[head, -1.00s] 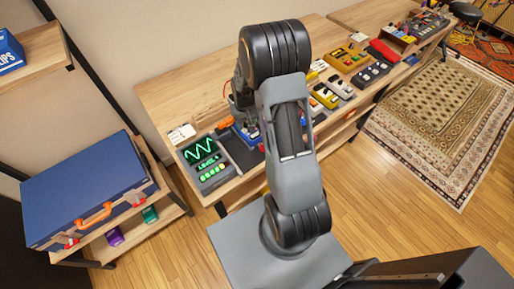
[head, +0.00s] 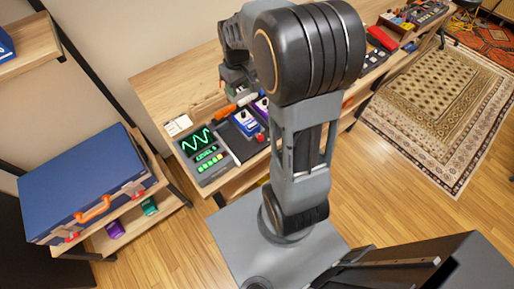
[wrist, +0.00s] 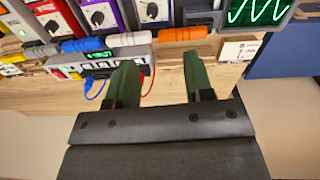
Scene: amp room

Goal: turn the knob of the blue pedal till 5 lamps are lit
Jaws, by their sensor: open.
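The blue pedal (head: 246,124) stands on the bench beside the grey scope unit (head: 190,167). In the wrist view the blue pedal (wrist: 137,18) is at the top edge, partly cut off, with its black knob (wrist: 152,9) showing. My gripper (wrist: 160,58) is open and empty, its two green fingers apart and short of the pedal. In the head view my arm hides most of the gripper, which is above the bench's back part.
A purple pedal (wrist: 97,14) and a red pedal (wrist: 50,16) stand beside the blue one. An orange cylinder (wrist: 184,34), other coloured cylinders and a small grey box with cables (wrist: 100,62) lie between gripper and pedals. A blue case (head: 80,185) stands at left.

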